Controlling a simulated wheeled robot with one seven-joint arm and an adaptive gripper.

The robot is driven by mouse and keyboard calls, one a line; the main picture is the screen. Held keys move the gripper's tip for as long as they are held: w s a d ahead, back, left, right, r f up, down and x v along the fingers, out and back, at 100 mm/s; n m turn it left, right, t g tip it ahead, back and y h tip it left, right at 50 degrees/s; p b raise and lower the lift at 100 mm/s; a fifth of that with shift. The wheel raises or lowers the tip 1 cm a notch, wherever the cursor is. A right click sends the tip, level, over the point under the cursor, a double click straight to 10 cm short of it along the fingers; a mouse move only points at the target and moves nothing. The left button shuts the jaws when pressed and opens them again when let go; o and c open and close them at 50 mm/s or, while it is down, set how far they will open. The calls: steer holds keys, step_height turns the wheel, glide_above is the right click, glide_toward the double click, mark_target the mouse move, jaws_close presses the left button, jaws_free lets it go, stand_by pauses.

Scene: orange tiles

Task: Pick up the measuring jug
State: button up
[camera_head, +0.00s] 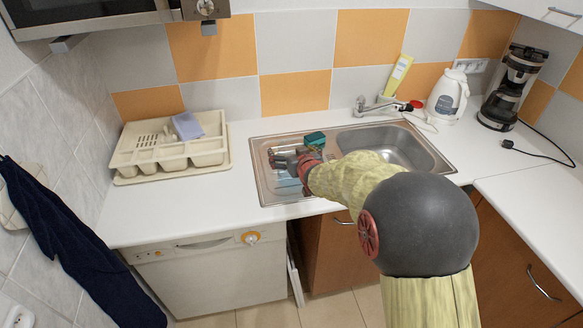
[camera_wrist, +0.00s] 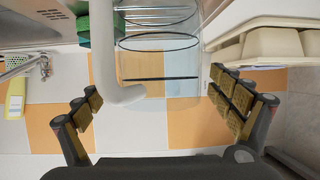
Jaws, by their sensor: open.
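The measuring jug is a clear vessel with dark rings and a white handle. In the wrist view its handle (camera_wrist: 103,60) and clear body (camera_wrist: 165,75) lie between my two spread fingers, the handle nearer the left finger. My gripper (camera_wrist: 160,115) is open, and gaps show between the fingers and the jug. In the head view my gripper (camera_head: 285,157) is over the left, drainboard side of the sink. The jug is hard to make out there, mostly hidden by the gripper.
A green sponge (camera_head: 315,138) lies close behind my gripper on the sink (camera_head: 262,185). A beige dish rack (camera_head: 125,165) with a blue item stands left. The faucet (camera_head: 372,105), white kettle (camera_head: 447,97) and coffee maker (camera_head: 513,88) stand right. Bare counter (camera_head: 180,205) lies front left.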

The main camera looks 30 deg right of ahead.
mark_target(288, 146)
steer(key=shift+r+b+x, duration=0.15)
steer(key=shift+b+x, duration=0.1)
steer(key=shift+x, duration=0.7)
steer(key=shift+r+b+x, duration=0.2)
steer(key=shift+b+x, duration=0.05)
steer(key=shift+x, duration=0.75)
steer(key=shift+w, duration=0.15)
steer(key=shift+c, duration=0.8)
steer(key=c, duration=1.7)
